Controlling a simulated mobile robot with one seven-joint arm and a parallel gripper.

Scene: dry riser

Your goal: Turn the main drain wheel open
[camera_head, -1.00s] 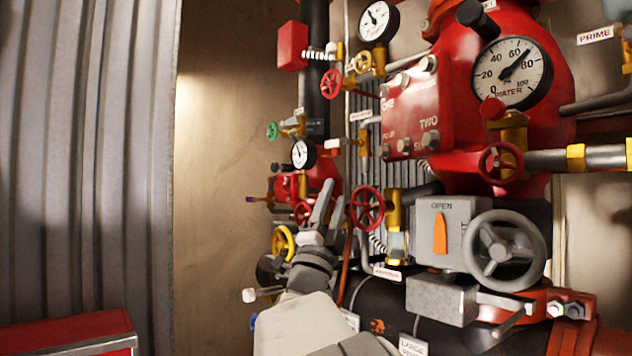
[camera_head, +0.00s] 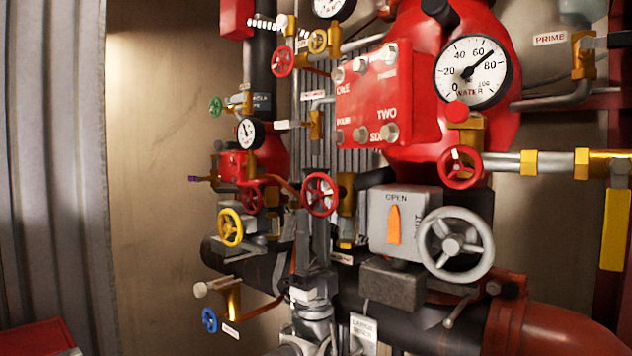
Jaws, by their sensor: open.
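Several handwheels show, and no label that I can read says which one is the main drain. A small red wheel (camera_head: 320,194) stands at centre, joined to a brass valve on its right. My gripper (camera_head: 313,218) is open, with its fingers pointing up just below this wheel; the fingertips overlap its lower rim in the picture, and I cannot tell whether they touch. A large grey wheel (camera_head: 455,245) is at right, on a grey box (camera_head: 395,222) with an orange pointer beneath the word OPEN. A yellow wheel (camera_head: 230,228) and a blue wheel (camera_head: 209,320) are at left.
A red riser body with a WATER gauge (camera_head: 473,71) is above right. Another red wheel (camera_head: 461,167) is below it. A dark horizontal pipe (camera_head: 390,312) runs low behind my arm. The bare tan wall (camera_head: 160,150) at left is clear.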

